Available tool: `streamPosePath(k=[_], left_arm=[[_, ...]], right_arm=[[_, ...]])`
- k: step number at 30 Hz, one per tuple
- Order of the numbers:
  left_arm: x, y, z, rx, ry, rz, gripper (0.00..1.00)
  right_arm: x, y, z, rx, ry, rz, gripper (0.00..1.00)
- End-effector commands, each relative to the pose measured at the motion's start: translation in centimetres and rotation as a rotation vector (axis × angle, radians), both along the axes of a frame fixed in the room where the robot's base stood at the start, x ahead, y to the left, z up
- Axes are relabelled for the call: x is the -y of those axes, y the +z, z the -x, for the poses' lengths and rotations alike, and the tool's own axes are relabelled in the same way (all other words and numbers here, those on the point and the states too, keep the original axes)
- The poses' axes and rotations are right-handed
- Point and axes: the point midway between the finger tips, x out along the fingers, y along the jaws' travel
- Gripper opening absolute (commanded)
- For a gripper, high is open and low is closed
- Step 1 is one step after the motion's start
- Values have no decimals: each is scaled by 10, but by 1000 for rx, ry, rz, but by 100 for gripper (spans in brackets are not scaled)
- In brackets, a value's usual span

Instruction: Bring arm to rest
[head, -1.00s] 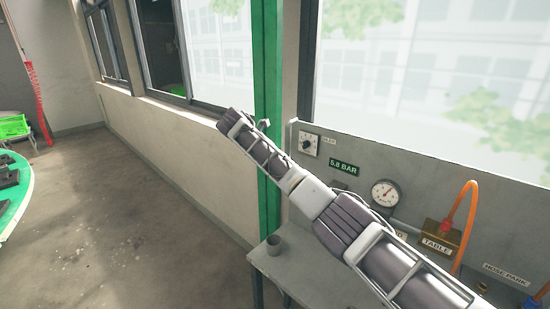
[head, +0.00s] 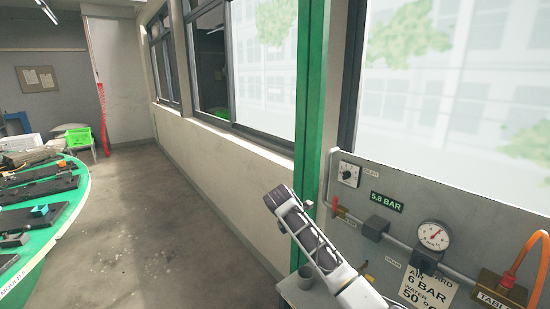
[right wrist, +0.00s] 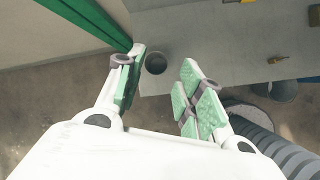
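My right arm comes in from the lower right in the head view, its grey and white forearm raised in front of the window wall. The fingers of my right gripper cannot be made out there. In the right wrist view my right gripper (right wrist: 164,82) is open, with its green-padded fingers apart and nothing between them. A grey cup (right wrist: 156,63) on the grey bench (right wrist: 215,55) shows beyond the gap between the fingers. In the head view the cup (head: 305,277) stands beside my forearm. My left arm and left gripper are not in view.
A grey panel (head: 395,205) with a gauge (head: 433,236) and an orange hose (head: 527,255) stands at the right, close to my arm. A green round table (head: 75,203) with dark trays is at the left. Bare floor (head: 165,225) lies between.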

Motion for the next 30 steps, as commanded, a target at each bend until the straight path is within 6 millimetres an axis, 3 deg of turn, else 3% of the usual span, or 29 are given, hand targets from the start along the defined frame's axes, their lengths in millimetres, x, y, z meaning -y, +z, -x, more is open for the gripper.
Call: streamPosePath(k=[12, 30], left_arm=[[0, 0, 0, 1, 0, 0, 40], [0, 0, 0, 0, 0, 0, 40]], right_arm=[[-5, -69, 49, 33, -159, -199, 37], [7, -137, 131, 75, -459, -450, 37]])
